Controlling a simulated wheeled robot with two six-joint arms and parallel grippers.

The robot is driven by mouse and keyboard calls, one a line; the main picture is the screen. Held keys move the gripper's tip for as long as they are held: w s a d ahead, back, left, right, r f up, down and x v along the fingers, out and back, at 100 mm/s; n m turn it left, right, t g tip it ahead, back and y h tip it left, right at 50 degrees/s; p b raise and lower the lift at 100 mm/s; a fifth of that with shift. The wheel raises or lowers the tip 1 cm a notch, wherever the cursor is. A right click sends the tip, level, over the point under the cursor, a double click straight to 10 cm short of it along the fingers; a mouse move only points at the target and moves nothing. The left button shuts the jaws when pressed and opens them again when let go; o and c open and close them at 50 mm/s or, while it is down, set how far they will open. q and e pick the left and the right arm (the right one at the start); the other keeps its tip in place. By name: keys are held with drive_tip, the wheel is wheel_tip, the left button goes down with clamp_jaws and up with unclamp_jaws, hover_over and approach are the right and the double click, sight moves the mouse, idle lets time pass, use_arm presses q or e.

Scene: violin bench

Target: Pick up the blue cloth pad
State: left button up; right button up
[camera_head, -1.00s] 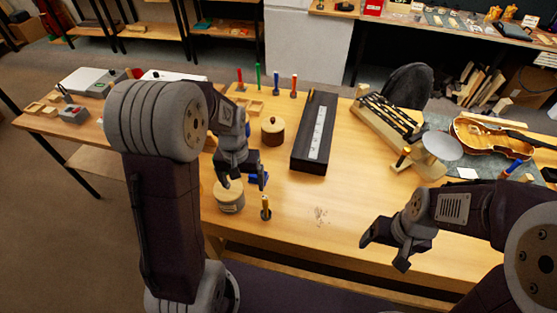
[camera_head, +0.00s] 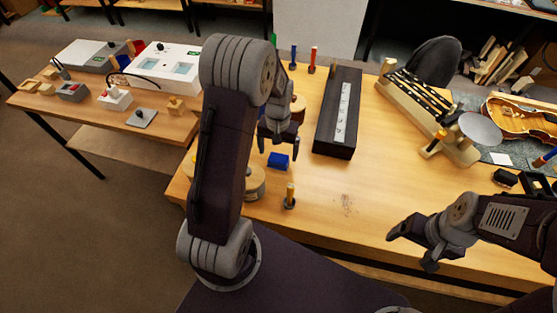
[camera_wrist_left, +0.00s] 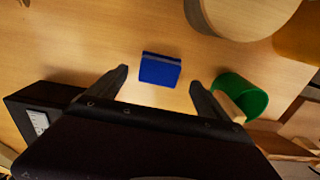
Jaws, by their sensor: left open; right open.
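The blue cloth pad (camera_head: 278,160) is a small blue block lying on the wooden bench. My left gripper (camera_head: 279,148) is open and empty, just above and behind the pad in the head view. In the left wrist view the pad (camera_wrist_left: 160,69) lies ahead of the two spread fingertips (camera_wrist_left: 160,78), roughly centred between them. My right gripper (camera_head: 410,250) is open and empty over the bench's front edge, well to the right of the pad.
A round wooden container (camera_head: 254,182) and a yellow-topped tool (camera_head: 290,196) stand near the pad. A long black box (camera_head: 338,115) lies to its right. A green cup (camera_wrist_left: 243,95) stands right of the fingers in the left wrist view. The front middle of the bench is clear.

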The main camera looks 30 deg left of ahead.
sight(278, 158)
use_arm(q)
drive_tip(key=f, duration=0.3)
drive_tip(key=shift+s+d, duration=0.15)
drive_tip(key=shift+s, duration=0.05)
drive_tip(key=shift+w+f, duration=0.1)
drive_tip(key=shift+f, duration=0.3)
drive_tip(key=c, duration=1.4)
wheel_tip(278, 158, up, 4)
drive_tip(key=shift+r, duration=0.25)
drive_tip(key=shift+c, duration=0.2)
drive_tip(key=w+d+r, duration=0.4)
drive_tip(key=d+r, duration=0.2)
drive_tip(key=d, duration=0.5)
drive_tip(key=shift+r+p, duration=0.3)
drive_tip(key=shift+p, duration=0.15)
